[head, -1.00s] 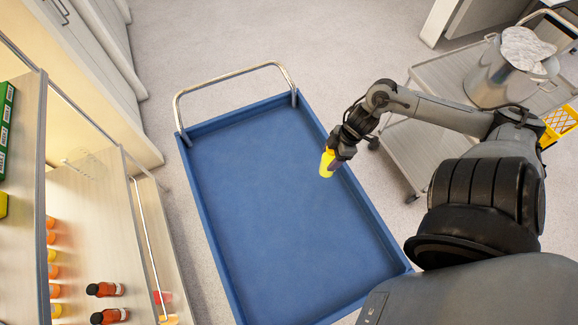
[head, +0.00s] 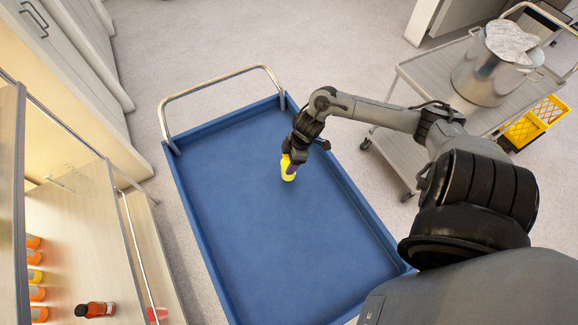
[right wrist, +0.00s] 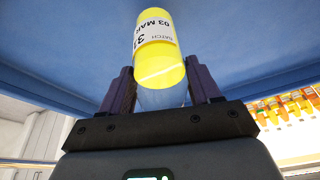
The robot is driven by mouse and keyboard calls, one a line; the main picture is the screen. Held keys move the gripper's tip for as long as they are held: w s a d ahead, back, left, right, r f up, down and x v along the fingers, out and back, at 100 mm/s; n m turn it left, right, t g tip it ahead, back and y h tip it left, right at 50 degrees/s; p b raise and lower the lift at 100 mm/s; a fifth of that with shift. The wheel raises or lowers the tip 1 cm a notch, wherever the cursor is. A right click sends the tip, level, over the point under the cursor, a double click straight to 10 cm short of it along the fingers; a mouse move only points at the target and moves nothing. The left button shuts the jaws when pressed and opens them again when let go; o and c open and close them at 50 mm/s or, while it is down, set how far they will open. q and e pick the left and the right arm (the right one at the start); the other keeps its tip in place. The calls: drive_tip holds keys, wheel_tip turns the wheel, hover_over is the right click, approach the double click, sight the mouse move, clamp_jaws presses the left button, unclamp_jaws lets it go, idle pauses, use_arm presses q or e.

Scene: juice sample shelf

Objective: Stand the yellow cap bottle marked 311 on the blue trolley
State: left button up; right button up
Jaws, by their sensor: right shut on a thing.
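The yellow bottle (head: 288,170) is in my right gripper (head: 290,158), over the upper middle of the blue trolley (head: 250,225) in the head view. In the right wrist view the bottle (right wrist: 158,45) sits between the two fingers of the right gripper (right wrist: 162,90). Its white label shows "BATCH", "03 MAR" and a number starting with 3; the rest of the number is cut off. I cannot tell whether its base touches the trolley bed. The left gripper is not in view.
The trolley bed is otherwise empty, with a raised rim and a chrome handle (head: 215,78) at the far end. A shelf with orange-capped bottles (head: 36,293) stands left. A grey cart with a steel pot (head: 497,62) and a yellow crate (head: 525,127) are at the right.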

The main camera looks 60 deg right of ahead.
drive_tip(key=shift+f, duration=2)
drive_tip(key=shift+f, duration=0.1)
drive_tip(key=o, duration=1.5)
drive_tip(key=p+v, duration=0.1)
drive_tip(key=v, duration=1.1)
drive_tip(key=shift+p, duration=0.35)
